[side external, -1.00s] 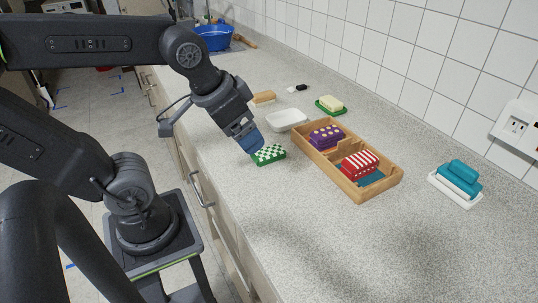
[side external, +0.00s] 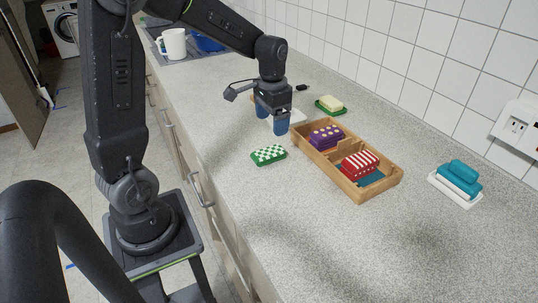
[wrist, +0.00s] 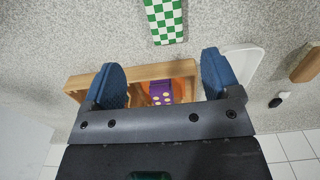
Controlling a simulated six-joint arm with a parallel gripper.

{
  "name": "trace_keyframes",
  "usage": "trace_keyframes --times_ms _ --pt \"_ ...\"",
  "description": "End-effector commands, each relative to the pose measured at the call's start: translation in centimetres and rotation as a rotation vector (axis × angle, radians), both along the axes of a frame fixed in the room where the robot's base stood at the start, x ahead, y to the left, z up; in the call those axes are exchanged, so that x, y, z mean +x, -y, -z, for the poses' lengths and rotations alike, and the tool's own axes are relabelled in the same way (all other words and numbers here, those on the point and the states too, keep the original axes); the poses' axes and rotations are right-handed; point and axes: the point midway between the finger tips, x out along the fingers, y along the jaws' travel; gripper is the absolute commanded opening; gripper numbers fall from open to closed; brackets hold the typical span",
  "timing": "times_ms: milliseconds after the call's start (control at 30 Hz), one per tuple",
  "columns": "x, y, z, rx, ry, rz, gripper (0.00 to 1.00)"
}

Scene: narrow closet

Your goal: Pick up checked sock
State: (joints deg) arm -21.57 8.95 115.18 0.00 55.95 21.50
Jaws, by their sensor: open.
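The green-and-white checked sock (side external: 268,155) lies folded on the speckled counter, left of the wooden tray. It also shows at the top of the wrist view (wrist: 166,20), where its far end is cut off by the frame edge. My gripper (side external: 271,118) has blue fingers, spread apart and empty. It hangs above the counter beyond the sock in the side view, apart from it. In the wrist view my gripper (wrist: 160,66) has the tray and a purple dotted sock (wrist: 163,92) showing between its fingers.
The wooden tray (side external: 384,188) holds a purple dotted sock (side external: 326,135), a red striped sock (side external: 361,164) and something teal. A white dish (wrist: 243,60) stands near the gripper. A yellow block sits on a green dish (side external: 330,105). Rolled teal cloth (side external: 460,178) lies at right. The front counter is clear.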

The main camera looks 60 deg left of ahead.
Motion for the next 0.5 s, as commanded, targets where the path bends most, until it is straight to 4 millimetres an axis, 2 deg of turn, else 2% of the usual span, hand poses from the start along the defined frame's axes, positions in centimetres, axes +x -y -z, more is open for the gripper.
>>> trace_keyframes --times_ms 100,200,500 --pt "-0.1 0.0 2.5 -0.002 -0.005 0.000 0.83" --pt "-0.1 0.0 3.9 -0.001 -0.003 0.000 0.83" --pt "-0.2 -0.3 6.2 -0.001 -0.003 -0.002 0.83"
